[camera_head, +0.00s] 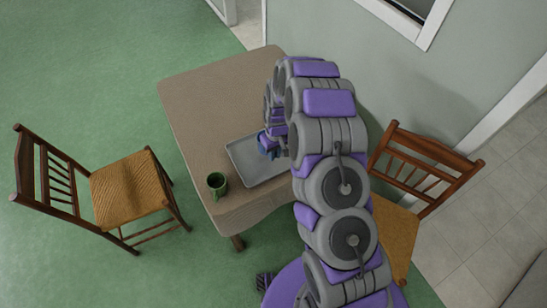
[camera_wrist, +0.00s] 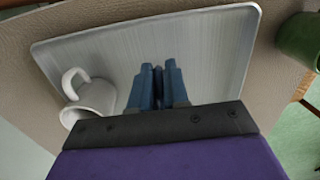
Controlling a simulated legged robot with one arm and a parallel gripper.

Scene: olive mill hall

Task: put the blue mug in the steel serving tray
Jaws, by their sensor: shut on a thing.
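The steel serving tray (camera_head: 244,152) lies on the table, partly hidden by my arm; in the wrist view its flat metal floor (camera_wrist: 215,65) is wide. My gripper (camera_wrist: 160,75) is over the tray, pointing down at it, and is shut on a narrow dark blue piece (camera_wrist: 158,88) between its fingers. This is what shows of the blue mug; the rest is hidden, and I cannot tell whether it touches the tray. In the head view a small blue patch (camera_head: 268,148) shows at the gripper, over the tray.
A green mug (camera_head: 217,183) stands on the table (camera_head: 195,110) beside the tray. A white mug (camera_wrist: 92,103) is at the tray's left edge in the wrist view. Wooden chairs stand left (camera_head: 125,185) and right (camera_head: 395,225). The table's far part is clear.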

